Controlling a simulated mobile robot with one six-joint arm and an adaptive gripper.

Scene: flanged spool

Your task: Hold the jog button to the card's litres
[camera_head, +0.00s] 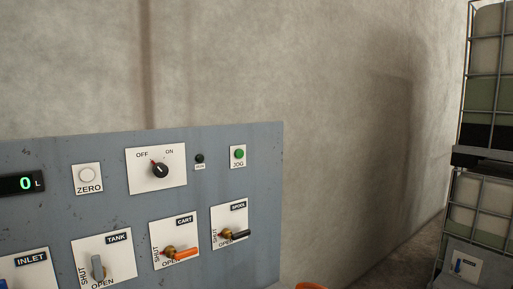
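The green jog button (239,154) sits on a small white plate marked JOG at the upper right of the grey panel (262,200). The litre display (22,183) at the left edge reads 0 L in green. A black rotary switch (160,170) has its red mark toward OFF. A small dark lamp (199,158) sits between the switch and the jog button and looks unlit. No card with a litre figure is in view. My gripper is not in view.
A white ZERO button (87,175) is left of the switch. Below are valve handles: INLET (4,284), TANK (98,268), orange CART (186,253) and black SPOOL (241,234). Caged tanks (487,100) stand at the right. An orange rim (311,286) shows at the bottom edge.

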